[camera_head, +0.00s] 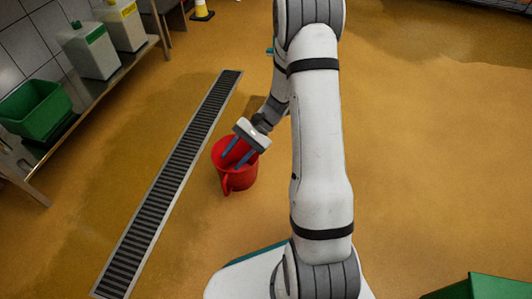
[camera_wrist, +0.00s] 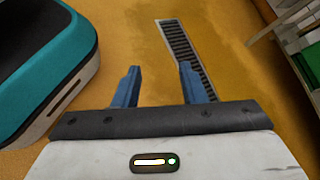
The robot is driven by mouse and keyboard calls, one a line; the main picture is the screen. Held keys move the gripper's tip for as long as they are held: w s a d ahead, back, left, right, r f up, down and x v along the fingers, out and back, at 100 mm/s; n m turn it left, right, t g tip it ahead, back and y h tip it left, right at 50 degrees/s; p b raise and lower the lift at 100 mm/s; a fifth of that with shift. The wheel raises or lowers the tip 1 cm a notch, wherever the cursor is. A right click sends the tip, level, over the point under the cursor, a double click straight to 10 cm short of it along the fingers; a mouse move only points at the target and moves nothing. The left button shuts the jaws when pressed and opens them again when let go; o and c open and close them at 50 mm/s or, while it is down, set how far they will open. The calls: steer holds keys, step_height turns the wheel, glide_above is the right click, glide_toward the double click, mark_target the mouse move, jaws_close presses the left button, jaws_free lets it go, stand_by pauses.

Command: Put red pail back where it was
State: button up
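The red pail (camera_head: 241,181) stands upright on the ochre floor in the head view, just right of the floor drain, with its handle on the near side. My gripper (camera_head: 231,162) appears over the pail's mouth in that view, its two blue fingers apart and pointing down. Whether the fingertips are inside the pail or above it I cannot tell. In the wrist view my gripper (camera_wrist: 160,67) is open, with bare floor between the fingers. The pail does not show in the wrist view.
A long grated drain (camera_head: 170,180) runs along the floor; it also shows in the wrist view (camera_wrist: 178,48). At left, a shelf holds a green crate (camera_head: 35,110) and white containers (camera_head: 92,50). A green box (camera_head: 485,288) is at bottom right. The floor at right is clear.

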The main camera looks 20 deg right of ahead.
steer(key=s+d+r+n+t+h, duration=0.2)
steer(key=s+r+n+h, duration=0.2)
steer(key=s+r, duration=0.3)
steer(key=s+d+r+n+t+h, duration=0.2)
steer(key=s+r+n+h, duration=0.3)
steer(key=r, duration=0.4)
steer(key=s+h, duration=0.1)
steer(key=s, duration=0.1)
steer(key=shift+s+r+t+h, duration=0.3)
steer(key=shift+s+h, duration=0.1)
step_height(320, 180, up, 39)
steer(key=t+p, duration=0.1)
steer(key=p, duration=3.5)
steer(key=shift+s+r+t, duration=0.2)
steer(key=shift+t, duration=0.1)
